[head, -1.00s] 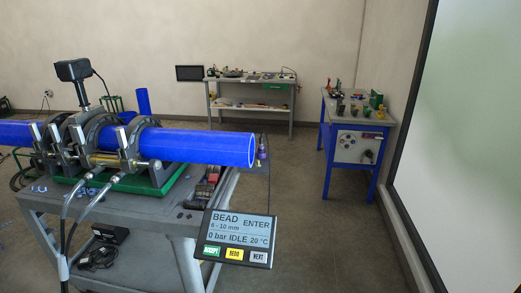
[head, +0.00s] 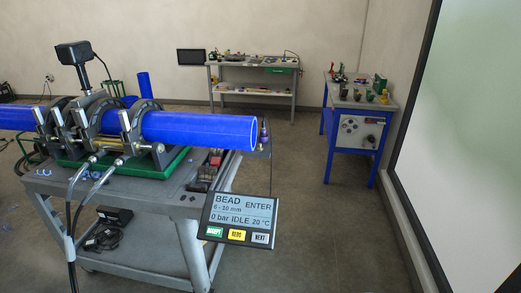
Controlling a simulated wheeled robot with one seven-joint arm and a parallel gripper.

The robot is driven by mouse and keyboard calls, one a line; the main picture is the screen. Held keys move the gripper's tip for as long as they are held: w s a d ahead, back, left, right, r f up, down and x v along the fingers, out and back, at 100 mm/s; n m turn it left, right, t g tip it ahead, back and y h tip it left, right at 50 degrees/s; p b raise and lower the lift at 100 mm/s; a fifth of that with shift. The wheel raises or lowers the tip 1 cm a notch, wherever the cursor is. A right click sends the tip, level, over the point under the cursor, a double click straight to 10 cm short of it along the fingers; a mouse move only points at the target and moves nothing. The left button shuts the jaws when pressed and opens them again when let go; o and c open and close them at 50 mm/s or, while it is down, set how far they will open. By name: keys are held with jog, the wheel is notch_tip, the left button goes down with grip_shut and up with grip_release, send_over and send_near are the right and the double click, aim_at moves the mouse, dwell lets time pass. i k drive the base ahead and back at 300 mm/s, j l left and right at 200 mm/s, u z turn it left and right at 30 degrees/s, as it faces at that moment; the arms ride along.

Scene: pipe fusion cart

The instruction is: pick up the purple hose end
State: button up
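A small purple piece (head: 264,134), which looks like the purple hose end, stands at the cart's right end, just beyond the open end of the blue pipe (head: 205,130). It is small in the head view and partly hidden by the pipe end. A thin dark line hangs below it. My gripper is not in view.
The grey cart (head: 180,200) carries a clamping machine (head: 100,130) on a green base. A control screen (head: 240,218) sticks out at its front right corner. A workbench (head: 252,80) and a blue-legged table (head: 357,120) stand behind. Floor between is clear.

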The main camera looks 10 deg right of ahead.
aim_at(263, 131)
jog(key=i+l+u, duration=0.7)
jog(key=i+l, duration=0.15)
jog(key=i+l+u, duration=0.45)
jog(key=l, duration=0.35)
jog(key=i+l+u, duration=0.25)
jog(key=l, duration=0.15)
jog(key=i+l+u, duration=0.2)
jog(key=l, duration=0.3)
jog(key=l+u, duration=0.25)
jog(key=l, duration=0.2)
jog(key=i, duration=0.5)
